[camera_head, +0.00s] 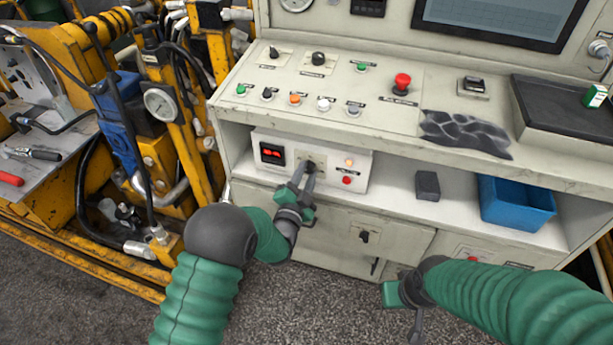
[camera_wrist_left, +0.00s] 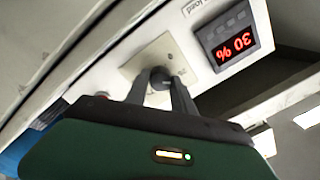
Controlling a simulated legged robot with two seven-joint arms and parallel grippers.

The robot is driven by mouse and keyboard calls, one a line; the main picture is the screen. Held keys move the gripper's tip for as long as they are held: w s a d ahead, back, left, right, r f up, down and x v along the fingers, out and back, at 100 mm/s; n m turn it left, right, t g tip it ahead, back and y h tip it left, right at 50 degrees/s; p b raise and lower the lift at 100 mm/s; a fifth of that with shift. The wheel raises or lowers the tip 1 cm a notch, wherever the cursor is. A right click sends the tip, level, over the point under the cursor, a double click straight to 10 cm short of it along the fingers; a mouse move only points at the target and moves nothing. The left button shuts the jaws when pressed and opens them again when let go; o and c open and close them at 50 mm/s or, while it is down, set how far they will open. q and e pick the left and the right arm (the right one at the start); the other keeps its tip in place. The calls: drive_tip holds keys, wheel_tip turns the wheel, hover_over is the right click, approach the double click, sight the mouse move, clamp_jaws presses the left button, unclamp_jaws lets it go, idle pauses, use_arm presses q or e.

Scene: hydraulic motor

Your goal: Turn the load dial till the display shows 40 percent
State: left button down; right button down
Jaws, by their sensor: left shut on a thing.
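The load dial (camera_head: 311,164) is a small dark knob on a pale plate, on the front of a white box in the console's open shelf. It also shows in the left wrist view (camera_wrist_left: 159,80). My left gripper (camera_head: 306,170) is shut on the load dial; its fingers partly cover the knob. The display (camera_head: 272,153) sits left of the dial with red digits. In the left wrist view the display (camera_wrist_left: 230,41) appears upside down and reads 30 %. My right gripper (camera_head: 410,312) hangs low in front of the cabinet, away from the dial; its fingertips are hard to make out.
On the same box are a lit lamp (camera_head: 349,161) and a red button (camera_head: 347,180). A dark block (camera_head: 427,186) and a blue bin (camera_head: 517,204) stand on the shelf to the right. The console ledge (camera_head: 400,112) overhangs the box. Yellow machinery stands at the left.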

use_arm(q)
drive_tip(key=m, duration=0.4)
drive_tip(key=m+b, duration=0.1)
drive_tip(key=shift+d+f+m, duration=0.1)
drive_tip(key=shift+f+m, duration=0.15)
drive_tip(key=shift+m, duration=0.15)
drive_tip(key=shift+s+h, duration=0.1)
drive_tip(key=shift+h, duration=0.2)
drive_tip(key=c, duration=1.4)
unclamp_jaws()
drive_tip(key=o, duration=0.3)
drive_tip(key=shift+r, duration=0.1)
drive_tip(key=shift+s, duration=0.25)
drive_tip(key=p+v, duration=0.1)
drive_tip(key=v, duration=1.5)
drive_tip(key=shift+s+p, duration=0.1)
drive_tip(key=shift+p, duration=0.2)
